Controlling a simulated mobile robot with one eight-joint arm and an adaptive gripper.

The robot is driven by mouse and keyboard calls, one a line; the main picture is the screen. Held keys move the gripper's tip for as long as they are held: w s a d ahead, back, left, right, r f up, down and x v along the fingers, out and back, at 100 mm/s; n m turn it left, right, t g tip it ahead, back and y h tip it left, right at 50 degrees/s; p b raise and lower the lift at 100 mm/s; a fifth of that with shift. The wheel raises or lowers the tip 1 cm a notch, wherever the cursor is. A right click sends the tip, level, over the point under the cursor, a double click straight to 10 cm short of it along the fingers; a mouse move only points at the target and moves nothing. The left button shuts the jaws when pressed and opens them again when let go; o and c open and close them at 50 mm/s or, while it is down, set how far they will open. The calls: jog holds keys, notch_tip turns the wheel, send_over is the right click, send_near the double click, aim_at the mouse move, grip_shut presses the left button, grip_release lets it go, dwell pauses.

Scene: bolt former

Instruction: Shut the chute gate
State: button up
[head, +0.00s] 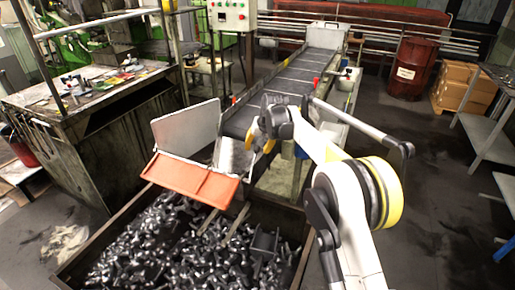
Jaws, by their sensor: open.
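An orange panel (192,180), which looks like the chute gate, slopes down toward me over the near bin at the chute's mouth. A pale upright plate (187,130) stands behind it on the left. The light metal chute (234,157) lies between the plate and my gripper, at the conveyor's near end. My gripper (259,148), with yellow fingers, is open just right of the chute, above and to the right of the orange panel. I see nothing held in it. My arm hides part of the chute's right side.
A bin (78,262) full of dark metal bolts stands in front, below the panel. The conveyor (295,75) runs away behind the chute. A cluttered workbench (62,105) stands left. A red drum (412,68) and cardboard boxes (462,88) stand back right. Floor on the right is mostly clear.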

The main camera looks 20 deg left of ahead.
grip_shut()
jog(key=shift+s, duration=0.15)
jog(key=shift+s+r+t+b, duration=0.4)
jog(key=shift+s+t+b, duration=0.3)
jog(key=shift+s+t, duration=0.15)
jog(key=s+a+n+t+y+b, duration=0.1)
jog(key=s+n+t+b, duration=0.2)
jog(key=s+t+b, duration=0.9)
jog(key=shift+s+f+b, duration=0.4)
jog(key=shift+s+b, duration=0.6)
jog(key=shift+b, duration=0.05)
jog(key=shift+a, duration=0.1)
